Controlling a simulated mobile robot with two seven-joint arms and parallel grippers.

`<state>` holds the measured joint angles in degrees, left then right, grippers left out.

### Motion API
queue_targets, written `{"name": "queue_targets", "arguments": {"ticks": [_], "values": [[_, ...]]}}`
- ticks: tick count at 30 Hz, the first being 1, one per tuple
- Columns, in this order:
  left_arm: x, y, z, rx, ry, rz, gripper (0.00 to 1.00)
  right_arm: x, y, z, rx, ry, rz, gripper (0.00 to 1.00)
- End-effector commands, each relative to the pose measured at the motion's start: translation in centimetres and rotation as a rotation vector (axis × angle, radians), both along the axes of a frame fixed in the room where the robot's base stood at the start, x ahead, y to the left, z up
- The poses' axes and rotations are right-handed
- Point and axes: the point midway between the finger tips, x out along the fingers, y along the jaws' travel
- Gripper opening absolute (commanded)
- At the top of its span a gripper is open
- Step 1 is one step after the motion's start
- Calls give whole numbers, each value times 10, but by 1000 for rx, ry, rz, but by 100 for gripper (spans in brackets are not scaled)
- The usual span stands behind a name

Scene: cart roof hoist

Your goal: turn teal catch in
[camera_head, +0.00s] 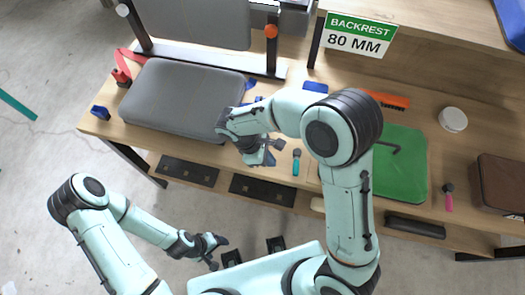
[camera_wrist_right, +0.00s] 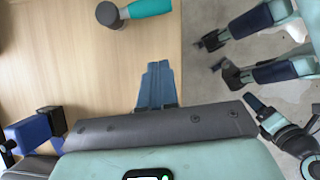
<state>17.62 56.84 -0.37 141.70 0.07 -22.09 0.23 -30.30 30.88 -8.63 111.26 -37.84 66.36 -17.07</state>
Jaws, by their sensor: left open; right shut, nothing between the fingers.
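A teal piece with a dark grey head (camera_head: 296,163) lies on the wooden bench in the head view. It also shows at the top of the right wrist view (camera_wrist_right: 150,8). I cannot tell whether this is the teal catch; no other teal catch is clear. My right gripper (camera_head: 265,157) is just left of it, apart from it, over the bench's front part. Its blue fingers are shut and empty in the right wrist view (camera_wrist_right: 157,86). My left gripper (camera_head: 216,247) is open and empty, low in front of the bench.
A grey cushion (camera_head: 185,95) lies on the bench at left, with a blue block (camera_head: 100,112) at its corner. A metal frame with an orange knob (camera_head: 271,31) stands behind. A green mat (camera_head: 405,165), white puck (camera_head: 453,119), pink-handled tool (camera_head: 448,200) and brown case (camera_head: 500,183) are at right.

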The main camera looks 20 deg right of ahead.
Motion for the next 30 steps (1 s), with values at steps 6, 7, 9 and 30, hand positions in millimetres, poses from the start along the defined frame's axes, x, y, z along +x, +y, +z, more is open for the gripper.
{"name": "queue_targets", "arguments": {"ticks": [6,7,9,30], "values": [[0,0,0,0,0,-1,72,-11,-25,-16,1,-2,-3,0],[1,0,1,-1,-2,0,72,-13,-29,-15,3,-2,-3,0],[2,0,2,0,-2,0,72,-15,-36,-14,2,-2,-3,0],[3,0,4,0,-4,-1,72,-17,-47,-12,2,-1,13,0]]}}
